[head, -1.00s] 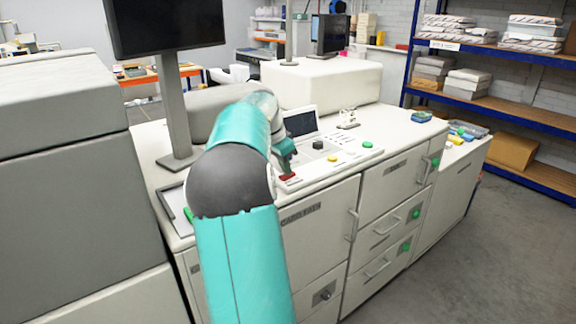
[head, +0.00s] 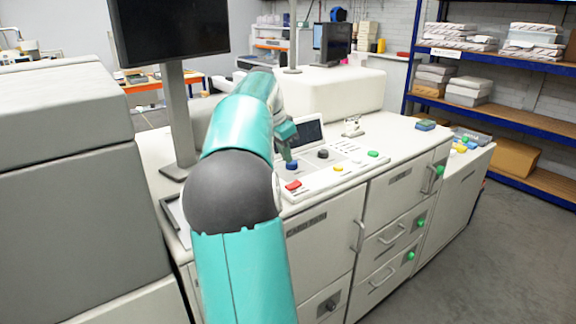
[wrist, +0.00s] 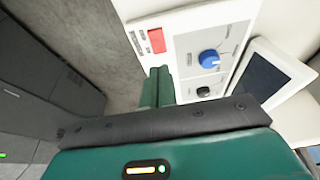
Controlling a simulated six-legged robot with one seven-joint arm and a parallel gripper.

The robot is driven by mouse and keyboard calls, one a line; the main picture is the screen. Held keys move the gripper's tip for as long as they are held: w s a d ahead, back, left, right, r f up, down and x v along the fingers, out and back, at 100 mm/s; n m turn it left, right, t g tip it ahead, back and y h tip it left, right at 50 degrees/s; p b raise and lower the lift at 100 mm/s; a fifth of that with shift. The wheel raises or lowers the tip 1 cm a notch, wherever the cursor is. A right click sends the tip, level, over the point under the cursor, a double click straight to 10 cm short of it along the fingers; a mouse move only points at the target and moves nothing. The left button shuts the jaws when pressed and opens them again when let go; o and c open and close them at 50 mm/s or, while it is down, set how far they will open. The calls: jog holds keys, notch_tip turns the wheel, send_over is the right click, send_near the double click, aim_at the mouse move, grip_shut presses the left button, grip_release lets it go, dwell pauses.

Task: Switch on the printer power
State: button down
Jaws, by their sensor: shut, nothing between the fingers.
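The printer (head: 325,82) is a long white machine with a sloped control panel (head: 318,178) on its top. A red rocker-like switch (head: 292,185) sits at the panel's near left corner; it also shows in the wrist view (wrist: 157,41). I cannot tell its on or off position. A blue knob (head: 291,165) and a black knob (head: 323,153) sit farther back; the wrist view shows the blue knob (wrist: 209,59) clearly. My gripper (head: 287,156) is shut and empty, above the panel near the blue knob. Its fingertips (wrist: 158,72) are apart from the red switch.
A small screen (head: 308,133) stands behind the knobs. A yellow button (head: 338,168) and a green button (head: 373,154) lie along the panel's front edge. A large monitor on a post (head: 175,110) stands left of my arm. The floor at right is clear.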

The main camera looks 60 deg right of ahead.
jog(key=s+v, duration=0.1)
jog(key=v, duration=0.5)
jog(key=shift+w, duration=0.45)
jog(key=shift+w, duration=0.1)
